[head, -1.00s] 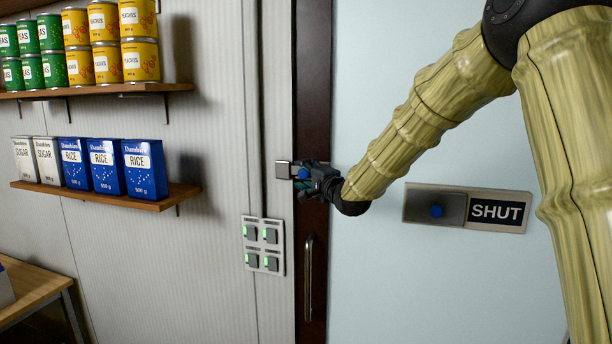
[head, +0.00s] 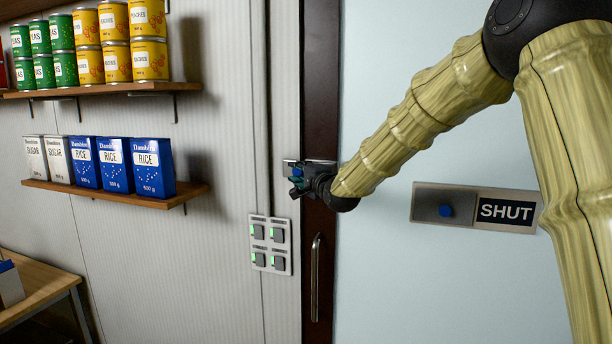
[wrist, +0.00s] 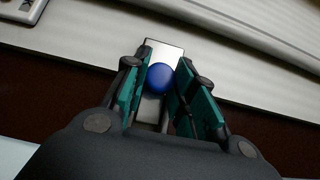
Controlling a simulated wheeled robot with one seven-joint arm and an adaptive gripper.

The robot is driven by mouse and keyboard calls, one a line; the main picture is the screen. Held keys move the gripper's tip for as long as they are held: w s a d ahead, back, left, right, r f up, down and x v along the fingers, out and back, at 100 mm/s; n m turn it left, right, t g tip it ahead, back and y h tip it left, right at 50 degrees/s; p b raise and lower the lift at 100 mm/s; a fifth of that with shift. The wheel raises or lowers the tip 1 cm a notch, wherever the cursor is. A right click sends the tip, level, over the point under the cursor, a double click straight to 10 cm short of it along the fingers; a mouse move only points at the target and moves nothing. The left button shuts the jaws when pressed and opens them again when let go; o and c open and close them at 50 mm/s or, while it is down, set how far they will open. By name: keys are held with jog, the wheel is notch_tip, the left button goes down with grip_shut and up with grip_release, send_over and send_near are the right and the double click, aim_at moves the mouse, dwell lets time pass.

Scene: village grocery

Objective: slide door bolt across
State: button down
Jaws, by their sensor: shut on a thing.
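The door bolt's blue knob (head: 297,173) is at the left edge of the dark door strip, with a silver metal plate (head: 321,162) behind it. My gripper (head: 300,182) is shut on the knob. In the wrist view the round blue knob (wrist: 160,78) sits between my teal finger pads (wrist: 163,68), in front of a bright metal strip (wrist: 166,49). The gripper hides much of the bolt in the head view, so I cannot tell how far it reaches into the catch.
A vertical handle (head: 316,277) is below the bolt. A switch panel (head: 270,245) is on the wall to its left. A SHUT sign (head: 505,211) with another blue knob (head: 446,211) is on the pale door (head: 400,290). Stocked shelves (head: 115,193) stand at left.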

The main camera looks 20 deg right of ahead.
jog(key=c, duration=1.6)
grip_release()
jog(key=shift+a, duration=0.1)
jog(key=o, duration=0.5)
jog(key=shift+w+a, duration=0.15)
jog(key=shift+a, duration=0.05)
jog(key=shift+c, duration=0.2)
jog(key=shift+s+d, duration=0.25)
jog(key=shift+d, duration=0.05)
jog(key=s+d, duration=0.2)
jog(key=s, duration=0.9)
jog(key=shift+s, duration=0.25)
